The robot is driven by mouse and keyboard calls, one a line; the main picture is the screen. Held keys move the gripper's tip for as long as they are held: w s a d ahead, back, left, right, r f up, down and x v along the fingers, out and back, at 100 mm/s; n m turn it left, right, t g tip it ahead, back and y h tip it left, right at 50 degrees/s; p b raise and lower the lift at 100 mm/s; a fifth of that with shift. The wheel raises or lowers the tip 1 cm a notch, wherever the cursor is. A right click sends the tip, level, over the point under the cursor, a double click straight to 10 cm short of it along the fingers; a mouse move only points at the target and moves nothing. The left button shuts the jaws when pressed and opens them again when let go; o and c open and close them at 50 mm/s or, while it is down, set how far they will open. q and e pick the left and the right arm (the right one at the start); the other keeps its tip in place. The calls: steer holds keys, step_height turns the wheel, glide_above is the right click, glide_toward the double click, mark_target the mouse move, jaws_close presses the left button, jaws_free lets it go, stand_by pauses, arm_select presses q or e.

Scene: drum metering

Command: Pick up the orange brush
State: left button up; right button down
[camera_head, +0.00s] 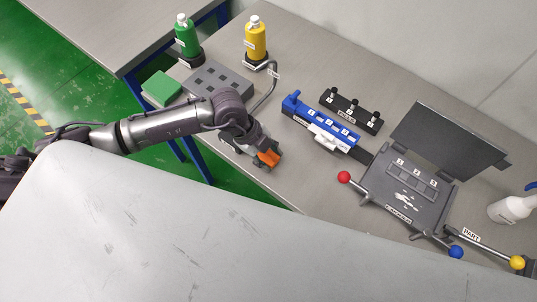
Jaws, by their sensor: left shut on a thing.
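The orange brush (268,157) shows in the head view at the end of my left arm, near the front edge of the grey table. My left gripper (262,151) is shut on it, and the dark fingers cover part of the brush. Only a small orange and dark piece of the brush is visible. I cannot tell whether it touches the table. My right gripper is not in view.
A blue fixture (318,124) and a black numbered block (351,110) lie right of the gripper. A grey device with an open lid (408,185) stands further right. Green (187,38) and yellow (256,40) bottles stand behind, near a grey block with holes (217,82) and a green pad (161,89).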

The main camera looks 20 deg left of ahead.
mark_target(270, 151)
arm_select(q)
steer(key=shift+r, duration=0.45)
jaws_close()
step_height(270, 151, up, 2)
steer(key=shift+w+r+b, duration=0.1)
steer(key=shift+r+b, duration=0.15)
steer(key=shift+b, duration=0.4)
steer(key=s+d+r+b, duration=0.2)
steer(key=s+d+r, duration=0.5)
steer(key=s, duration=0.2)
steer(key=shift+s+r, duration=0.2)
steer(key=shift+r, duration=0.05)
steer(key=shift+d, duration=0.1)
steer(key=shift+o, duration=2.2)
jaws_free()
steer(key=c, duration=0.4)
steer(key=shift+o, duration=0.2)
steer(key=shift+w, duration=0.1)
